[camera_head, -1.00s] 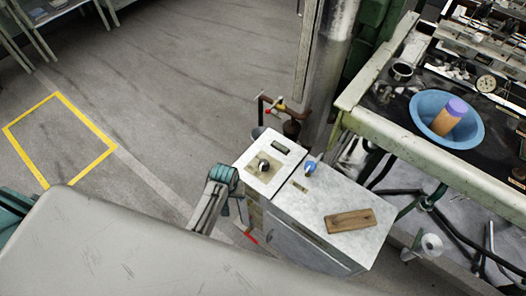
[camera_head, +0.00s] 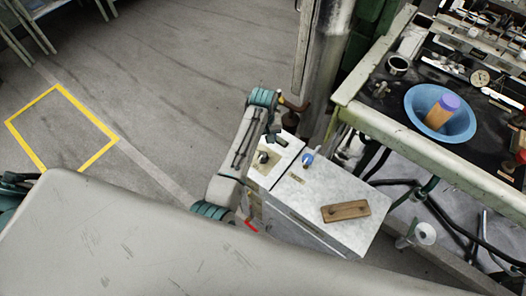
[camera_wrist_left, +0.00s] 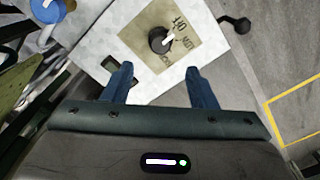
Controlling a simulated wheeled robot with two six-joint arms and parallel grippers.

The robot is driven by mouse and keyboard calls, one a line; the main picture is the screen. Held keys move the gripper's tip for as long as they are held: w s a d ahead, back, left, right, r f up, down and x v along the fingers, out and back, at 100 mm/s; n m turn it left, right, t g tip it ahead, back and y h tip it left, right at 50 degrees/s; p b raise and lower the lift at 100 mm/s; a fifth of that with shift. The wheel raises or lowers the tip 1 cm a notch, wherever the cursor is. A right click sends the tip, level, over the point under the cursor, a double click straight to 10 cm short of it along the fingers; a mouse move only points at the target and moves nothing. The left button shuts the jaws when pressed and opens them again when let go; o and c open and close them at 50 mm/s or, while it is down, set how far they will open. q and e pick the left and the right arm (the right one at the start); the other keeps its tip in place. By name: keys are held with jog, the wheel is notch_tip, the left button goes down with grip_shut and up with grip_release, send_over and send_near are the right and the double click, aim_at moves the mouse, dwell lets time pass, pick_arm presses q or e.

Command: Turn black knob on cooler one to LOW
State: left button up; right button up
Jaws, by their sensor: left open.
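The cooler (camera_head: 330,187) is a pale, light-topped cabinet below the bench. In the left wrist view the black knob (camera_wrist_left: 160,40) has a white pointer angled up and right, toward lettering that looks like OFF. Other lettering on the plate is hard to read. My left gripper (camera_head: 272,132) is above the knob section; in the left wrist view its two blue fingers (camera_wrist_left: 160,80) are apart and empty, with the knob ahead between their lines, untouched. My right gripper is not in view.
A wooden piece with a handle (camera_head: 346,211) lies on the cooler top. A pipe column rises behind. The bench at right holds a blue bowl (camera_head: 410,105) with an orange-and-purple cylinder.

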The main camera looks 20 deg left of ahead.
aim_at(263, 154)
pick_arm(q)
notch_tip(263, 154, down, 9)
jog(key=shift+f+p, duration=0.1)
jog(key=shift+p, duration=0.3)
jog(key=c, duration=1)
